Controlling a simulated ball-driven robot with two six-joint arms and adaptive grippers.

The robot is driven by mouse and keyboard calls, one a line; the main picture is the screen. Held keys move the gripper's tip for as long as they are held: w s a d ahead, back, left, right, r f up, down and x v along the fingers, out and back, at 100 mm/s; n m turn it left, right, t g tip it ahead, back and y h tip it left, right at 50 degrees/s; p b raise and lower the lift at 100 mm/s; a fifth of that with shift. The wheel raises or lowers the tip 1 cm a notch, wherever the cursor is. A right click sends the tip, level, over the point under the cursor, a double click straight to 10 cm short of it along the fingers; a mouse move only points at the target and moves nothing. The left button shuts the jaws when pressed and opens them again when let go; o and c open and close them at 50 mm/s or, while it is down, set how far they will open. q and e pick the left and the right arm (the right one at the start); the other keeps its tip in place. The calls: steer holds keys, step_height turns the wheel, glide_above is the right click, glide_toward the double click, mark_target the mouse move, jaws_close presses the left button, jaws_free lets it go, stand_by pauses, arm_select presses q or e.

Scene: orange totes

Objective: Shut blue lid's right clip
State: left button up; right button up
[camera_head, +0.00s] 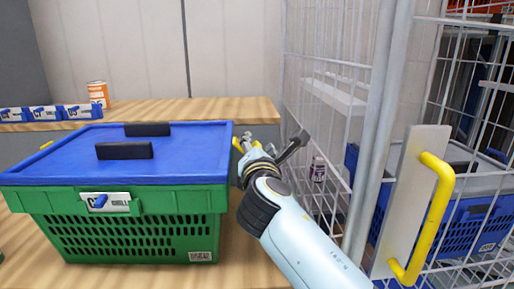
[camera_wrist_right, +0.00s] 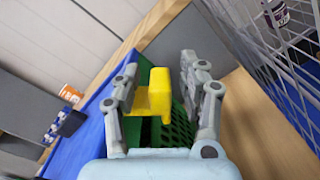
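The blue lid (camera_head: 70,168) lies on a green crate (camera_head: 140,238) on a wooden table and has two black handles. The lid's yellow right clip (camera_head: 237,145) shows at the crate's right side, partly hidden by my right gripper (camera_head: 268,148). In the right wrist view, the clip (camera_wrist_right: 160,92) stands out from the crate's green side (camera_wrist_right: 182,128), between the two fingers of my right gripper (camera_wrist_right: 160,66). The fingers are apart, with a gap visible on the right of the clip. I cannot tell whether the left finger touches it. My left gripper is not in view.
A white wire cage (camera_head: 330,100) stands close on the right, with a yellow handle (camera_head: 437,210) on its frame. A purple-labelled jar (camera_head: 318,170) is behind the wires. Blue label holders (camera_head: 45,113) and an orange can (camera_head: 98,94) are at the back left.

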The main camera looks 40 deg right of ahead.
mark_target(256, 142)
step_height(256, 142, up, 10)
stand_by(0.5)
